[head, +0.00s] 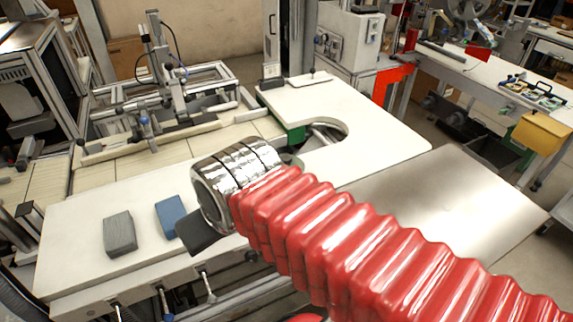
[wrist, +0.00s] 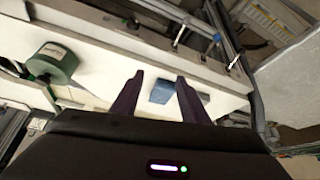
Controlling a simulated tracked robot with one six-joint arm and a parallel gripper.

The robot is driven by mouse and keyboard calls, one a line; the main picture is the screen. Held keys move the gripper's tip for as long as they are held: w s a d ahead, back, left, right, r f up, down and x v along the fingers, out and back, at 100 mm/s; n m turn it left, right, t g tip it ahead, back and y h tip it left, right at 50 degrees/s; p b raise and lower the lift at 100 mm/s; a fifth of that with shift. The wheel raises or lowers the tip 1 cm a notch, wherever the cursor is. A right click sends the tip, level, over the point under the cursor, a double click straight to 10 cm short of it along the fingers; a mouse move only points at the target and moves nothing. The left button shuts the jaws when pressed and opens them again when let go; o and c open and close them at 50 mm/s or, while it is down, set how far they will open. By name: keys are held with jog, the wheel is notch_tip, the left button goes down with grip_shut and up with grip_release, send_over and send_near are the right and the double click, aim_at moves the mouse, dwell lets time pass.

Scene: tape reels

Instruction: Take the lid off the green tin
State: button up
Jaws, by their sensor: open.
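In the wrist view a round green tin (wrist: 52,62) stands on the white bench at the left, with a pale label on its side; I cannot make out its lid clearly. My gripper (wrist: 159,77) is open, with its two dark fingers apart and nothing gripped between them. The tin lies well to the left of the fingers in that view. In the head view my chrome wrist and red sleeve cover part of the bench, and I cannot clearly pick out the tin. One dark part of my gripper (head: 203,236) shows below the wrist there.
A blue block (head: 170,217) and a grey block (head: 119,234) lie on the white bench (head: 75,245) left of my wrist. The blue block also shows beyond the fingers in the wrist view (wrist: 160,92). A metal frame rig (head: 160,90) stands behind. A white curved table (head: 375,140) lies right.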

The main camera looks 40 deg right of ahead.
jog(key=shift+o, duration=0.4)
jog(key=w+d+r+m+h, duration=0.1)
jog(key=w+d+r+m, duration=0.2)
jog(key=d, duration=0.7)
notch_tip(320, 180, up, 3)
jog(key=shift+w+f+m+g+h, duration=0.15)
jog(key=shift+w+m+g+h, duration=0.2)
jog(key=shift+w, duration=0.4)
jog(key=d+r+m+g, duration=0.1)
jog(key=d+r+m, duration=0.2)
jog(key=d, duration=1)
jog(key=shift+w+r+h, duration=0.3)
jog(key=shift+r+h, duration=0.15)
jog(key=shift+r, duration=0.2)
jog(key=shift+d+f, duration=0.1)
send_over(287, 158)
jog(key=s+a, duration=0.2)
notch_tip(287, 158, down, 8)
jog(key=shift+d+r, duration=0.1)
jog(key=shift+d, duration=0.05)
jog(key=shift+x, duration=2.65)
jog(key=shift+s+r, duration=0.1)
jog(key=shift+c, duration=0.7)
